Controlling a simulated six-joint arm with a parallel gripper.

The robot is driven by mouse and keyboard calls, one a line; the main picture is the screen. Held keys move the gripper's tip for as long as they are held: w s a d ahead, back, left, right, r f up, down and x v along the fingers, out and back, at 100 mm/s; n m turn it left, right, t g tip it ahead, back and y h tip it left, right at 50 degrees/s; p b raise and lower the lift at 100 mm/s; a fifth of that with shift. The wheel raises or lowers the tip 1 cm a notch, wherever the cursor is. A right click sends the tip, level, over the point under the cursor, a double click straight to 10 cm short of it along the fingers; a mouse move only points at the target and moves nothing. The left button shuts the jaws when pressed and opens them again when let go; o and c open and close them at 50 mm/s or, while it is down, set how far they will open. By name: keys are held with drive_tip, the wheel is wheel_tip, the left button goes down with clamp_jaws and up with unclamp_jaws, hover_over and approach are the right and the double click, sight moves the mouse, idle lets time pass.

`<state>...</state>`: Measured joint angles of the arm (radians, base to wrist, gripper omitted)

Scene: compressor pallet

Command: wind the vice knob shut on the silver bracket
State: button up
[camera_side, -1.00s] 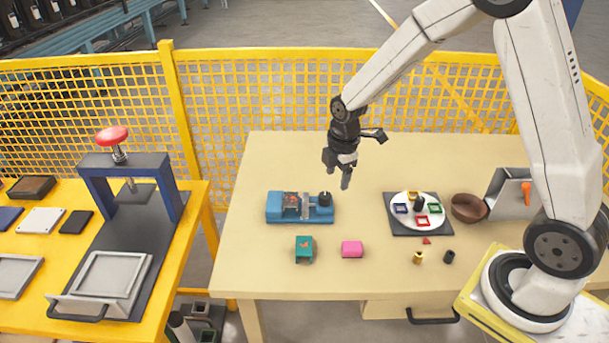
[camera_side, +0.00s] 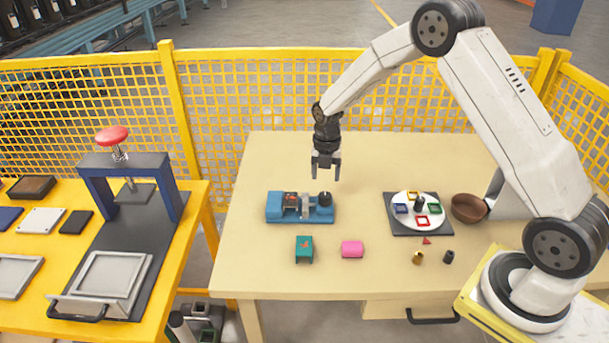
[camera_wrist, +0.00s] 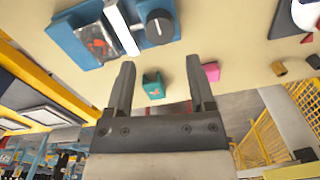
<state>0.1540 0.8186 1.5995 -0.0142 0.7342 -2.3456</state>
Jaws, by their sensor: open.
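The blue vice (camera_side: 275,207) sits on the table at the left of centre. Its round black knob (camera_side: 325,198) is at the right end, and it shows in the wrist view (camera_wrist: 159,26) with a white line on top. The silver bracket (camera_side: 304,205) appears to be the pale upright piece in the vice; in the wrist view a pale bar (camera_wrist: 121,27) stands between a dark patterned block and the knob. How tightly it sits I cannot tell. My gripper (camera_side: 326,177) is open and empty, pointing down above and just behind the knob, apart from it.
A teal block (camera_side: 304,250) and a pink block (camera_side: 352,249) lie in front of the vice. A white round plate (camera_side: 405,220) with coloured squares, a brown bowl (camera_side: 468,208) and small parts are to the right. The table behind the vice is clear.

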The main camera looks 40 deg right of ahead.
sight(325, 195)
drive_tip(key=shift+f, duration=0.15)
drive_tip(key=shift+f, duration=3.75)
drive_tip(key=shift+c, duration=0.2)
clamp_jaws()
